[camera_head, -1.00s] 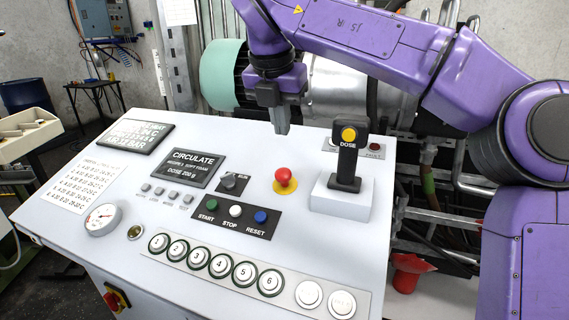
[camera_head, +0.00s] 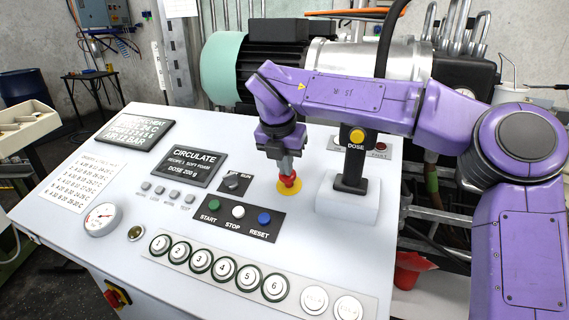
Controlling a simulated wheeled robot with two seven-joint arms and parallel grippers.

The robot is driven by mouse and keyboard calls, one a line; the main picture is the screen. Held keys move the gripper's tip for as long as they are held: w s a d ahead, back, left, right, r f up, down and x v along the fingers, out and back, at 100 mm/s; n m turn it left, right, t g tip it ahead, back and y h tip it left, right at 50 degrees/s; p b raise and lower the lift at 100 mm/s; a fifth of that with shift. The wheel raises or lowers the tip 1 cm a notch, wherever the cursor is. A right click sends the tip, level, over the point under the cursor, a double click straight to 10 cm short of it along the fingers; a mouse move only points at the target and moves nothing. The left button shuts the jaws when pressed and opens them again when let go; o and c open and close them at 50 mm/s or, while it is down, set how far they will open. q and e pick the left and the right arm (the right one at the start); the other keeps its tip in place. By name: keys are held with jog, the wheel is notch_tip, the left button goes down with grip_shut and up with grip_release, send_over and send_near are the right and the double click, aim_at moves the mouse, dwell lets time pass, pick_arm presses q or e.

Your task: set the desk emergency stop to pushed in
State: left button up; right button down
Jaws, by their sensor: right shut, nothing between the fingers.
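The desk emergency stop is a red mushroom button (camera_head: 290,182) on a yellow round plate (camera_head: 285,189), right of the middle of the white sloped desk. My right gripper (camera_head: 287,172) is shut and empty, pointing down, with its fingertips at the top of the red button. The fingers hide part of the button. They look to be touching it, but I cannot tell how far in the button sits. My left gripper is not in view.
The dose joystick (camera_head: 353,165) on its white block stands just right of the button. The start, stop and reset panel (camera_head: 237,217) and the rotary switch (camera_head: 234,182) lie to the left. A row of numbered buttons (camera_head: 225,268) runs along the front. A motor (camera_head: 270,62) stands behind.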

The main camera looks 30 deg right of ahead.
jog(key=shift+s+b+x, duration=0.25)
jog(key=shift+b+x, duration=0.8)
jog(key=shift+x, duration=0.15)
jog(key=shift+s+a+r, duration=0.1)
jog(key=shift+a, duration=0.05)
jog(key=shift+f, duration=0.2)
jog(key=shift+r, duration=0.15)
jog(key=p+v, duration=0.1)
jog(key=v, duration=0.1)
jog(key=w+p+v, duration=0.1)
jog(key=p+v, duration=0.1)
jog(key=shift+r, duration=0.25)
jog(key=b+v, duration=0.1)
jog(key=v, duration=0.9)
jog(key=shift+s+r, duration=0.25)
jog(key=shift+s, duration=0.15)
jog(key=shift+w, duration=0.1)
